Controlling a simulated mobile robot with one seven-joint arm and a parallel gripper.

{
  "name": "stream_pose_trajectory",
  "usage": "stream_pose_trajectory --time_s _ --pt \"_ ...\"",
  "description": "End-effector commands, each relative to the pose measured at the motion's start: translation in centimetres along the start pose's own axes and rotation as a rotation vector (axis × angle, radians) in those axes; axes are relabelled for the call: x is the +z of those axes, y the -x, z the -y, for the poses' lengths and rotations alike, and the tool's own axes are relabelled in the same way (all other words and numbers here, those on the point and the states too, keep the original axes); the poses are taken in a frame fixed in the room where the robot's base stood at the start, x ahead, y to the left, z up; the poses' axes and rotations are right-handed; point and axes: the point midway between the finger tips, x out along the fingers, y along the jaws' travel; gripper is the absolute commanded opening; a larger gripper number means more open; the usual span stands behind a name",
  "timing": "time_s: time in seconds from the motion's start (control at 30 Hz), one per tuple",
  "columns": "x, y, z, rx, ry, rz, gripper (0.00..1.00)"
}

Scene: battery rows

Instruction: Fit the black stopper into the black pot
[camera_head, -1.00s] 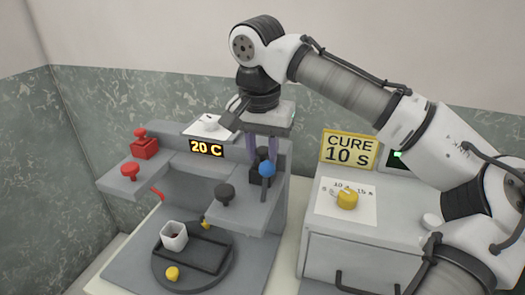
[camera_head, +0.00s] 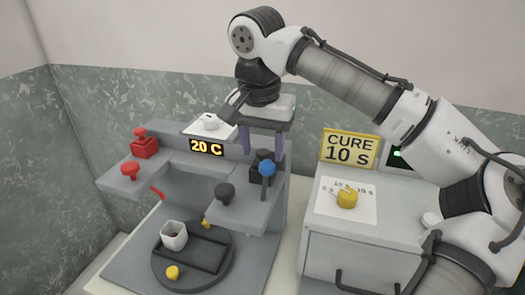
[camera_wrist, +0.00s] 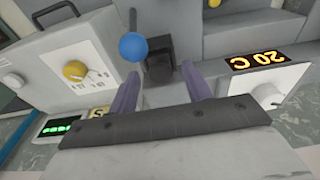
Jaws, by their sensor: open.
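A squat black block (camera_head: 262,167) stands on the right grey shelf, partly behind a blue ball; I take it for the black pot. It also shows in the wrist view (camera_wrist: 160,60). A smaller black part seems to top it, but I cannot tell whether that is a separate stopper. A black mushroom-shaped piece (camera_head: 225,192) stands near the front of the same shelf; it may be the stopper. My gripper (camera_head: 264,150) points down above and behind the block. Its two purple fingers are apart, with nothing visible between them.
The blue ball (camera_head: 267,169) tops a lever right beside the block. A red block (camera_head: 145,146) and red mushroom-shaped piece (camera_head: 130,170) stand on the left shelf. Below, a white cup (camera_head: 173,237) sits by a dark tray. A grey cabinet with a yellow dial (camera_head: 347,198) stands right.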

Motion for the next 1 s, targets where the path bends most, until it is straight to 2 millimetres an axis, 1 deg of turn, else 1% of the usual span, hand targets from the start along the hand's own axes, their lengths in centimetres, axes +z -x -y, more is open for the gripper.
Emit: stream_pose_trajectory --time_s 0.3,0.4,0.5,0.6,1.0 --pt "0.0 7.0 0.0 -0.001 0.000 -0.002 0.49" --pt "0.0 8.6 -0.1 0.002 -0.002 -0.002 0.49" --pt "0.0 9.6 -0.1 0.002 0.000 -0.001 0.49" --pt "0.0 10.2 -0.1 0.001 0.000 0.000 0.49" --pt "0.0 10.3 0.0 0.000 0.001 0.001 0.49"
